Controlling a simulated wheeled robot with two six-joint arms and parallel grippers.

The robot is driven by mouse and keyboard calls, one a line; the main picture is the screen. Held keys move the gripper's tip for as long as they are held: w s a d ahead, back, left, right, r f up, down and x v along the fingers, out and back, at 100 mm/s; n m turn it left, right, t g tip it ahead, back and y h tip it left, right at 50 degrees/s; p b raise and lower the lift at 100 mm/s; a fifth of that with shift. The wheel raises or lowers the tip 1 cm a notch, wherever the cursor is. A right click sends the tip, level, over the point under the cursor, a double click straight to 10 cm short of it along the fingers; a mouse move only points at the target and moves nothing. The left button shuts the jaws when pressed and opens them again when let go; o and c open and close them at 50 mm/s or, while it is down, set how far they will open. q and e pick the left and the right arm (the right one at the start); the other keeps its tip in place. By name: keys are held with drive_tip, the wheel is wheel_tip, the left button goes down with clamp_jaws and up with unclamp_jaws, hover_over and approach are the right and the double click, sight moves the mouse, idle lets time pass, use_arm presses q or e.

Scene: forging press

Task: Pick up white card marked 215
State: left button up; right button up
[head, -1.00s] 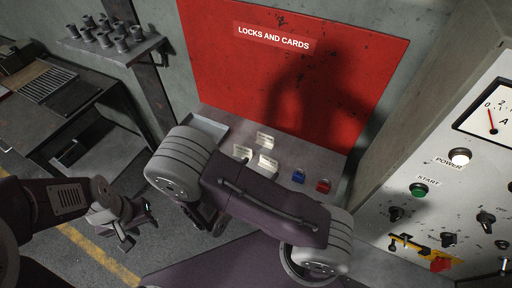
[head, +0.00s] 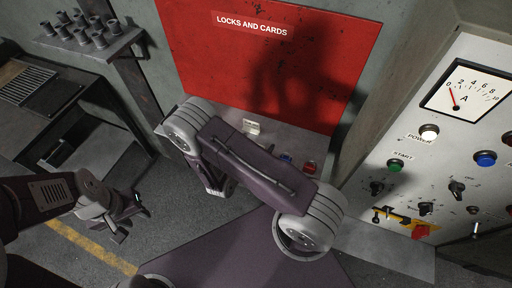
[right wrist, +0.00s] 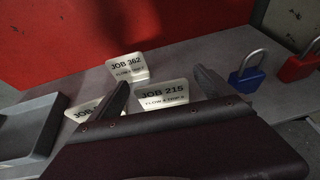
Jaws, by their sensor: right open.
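The white card marked JOB 215 (right wrist: 163,94) stands on the grey shelf in the right wrist view, tilted back. My right gripper (right wrist: 163,95) is open, its two dark fingers either side of the card in the picture; I cannot tell whether they touch it. A card marked JOB 362 (right wrist: 127,66) stands behind, and another card (right wrist: 84,108) is partly hidden by the left finger. In the head view my right arm covers card 215; one white card (head: 251,126) shows above it. My left gripper (head: 130,217) hangs open and empty at the left.
A blue padlock (right wrist: 246,74) and a red padlock (right wrist: 298,67) stand right of the cards. A grey tray (right wrist: 28,128) lies to their left. A red board (head: 265,60) rises behind the shelf. A control panel (head: 440,150) stands at the right.

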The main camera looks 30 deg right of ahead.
drive_tip(key=c, duration=1.4)
drive_tip(key=shift+r, duration=0.1)
drive_tip(key=shift+r, duration=0.5)
wheel_tip(320, 180, up, 3)
drive_tip(key=shift+f+b, duration=0.1)
drive_tip(key=shift+b, duration=0.3)
drive_tip(key=s+d+r+p, duration=0.2)
drive_tip(key=d+p, duration=0.1)
drive_tip(key=p, duration=0.1)
drive_tip(key=s+d+r+p, duration=0.2)
drive_tip(key=d+p, duration=0.1)
drive_tip(key=s+d+r+p, duration=0.3)
drive_tip(key=p, duration=0.1)
drive_tip(key=shift+d+p, duration=0.2)
drive_tip(key=shift+p, duration=0.15)
